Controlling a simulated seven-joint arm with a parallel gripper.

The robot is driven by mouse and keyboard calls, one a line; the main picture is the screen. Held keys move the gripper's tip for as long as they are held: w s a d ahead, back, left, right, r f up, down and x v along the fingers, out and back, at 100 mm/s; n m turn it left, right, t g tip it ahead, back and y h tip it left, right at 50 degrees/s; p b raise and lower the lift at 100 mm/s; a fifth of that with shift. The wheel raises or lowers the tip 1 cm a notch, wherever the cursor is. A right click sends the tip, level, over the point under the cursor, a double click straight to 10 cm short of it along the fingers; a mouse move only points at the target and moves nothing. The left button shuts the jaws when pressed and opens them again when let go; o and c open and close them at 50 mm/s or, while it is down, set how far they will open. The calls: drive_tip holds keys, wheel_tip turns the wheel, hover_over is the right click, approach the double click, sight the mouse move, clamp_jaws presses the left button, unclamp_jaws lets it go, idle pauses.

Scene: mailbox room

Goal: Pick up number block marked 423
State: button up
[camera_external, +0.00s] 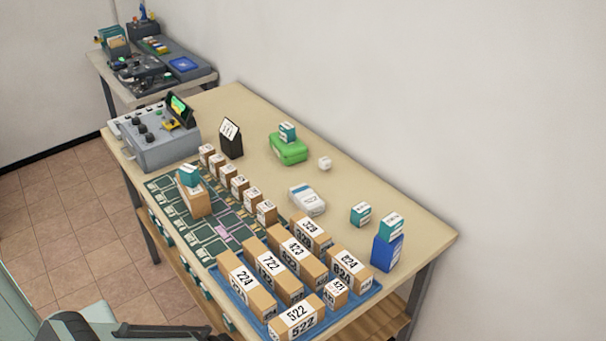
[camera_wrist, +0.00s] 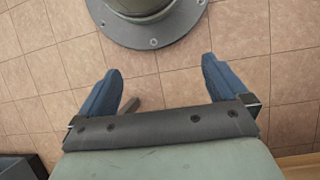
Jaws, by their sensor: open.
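The block marked 423 (camera_external: 294,252) is a long tan box with a white label. It sits in a blue tray (camera_external: 243,306) on the table, between the 722 block (camera_external: 271,266) and the 329 block (camera_external: 309,231). My gripper (camera_wrist: 161,65) shows in the wrist view with its two blue fingers spread apart and nothing between them. It is over the tiled floor, away from the block. In the external view, only part of my arm shows at the bottom left edge.
The tray also holds blocks 224 (camera_external: 244,274), 522 (camera_external: 297,316), 824 (camera_external: 349,263) and a small 321-like block (camera_external: 335,292). A blue box (camera_external: 386,254) stands right of the tray. Small numbered boxes line a green mat (camera_external: 200,240). A grey console (camera_external: 160,145) stands at the far left.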

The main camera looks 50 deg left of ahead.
drive_tip(key=shift+g, duration=0.9)
drive_tip(key=s+d, duration=0.3)
drive_tip(key=s+d+r, duration=0.1)
drive_tip(key=s+d, duration=0.1)
drive_tip(key=c, duration=0.6)
drive_tip(key=shift+d+f+y, duration=0.1)
drive_tip(key=shift+y, duration=0.2)
drive_tip(key=shift+c, duration=0.2)
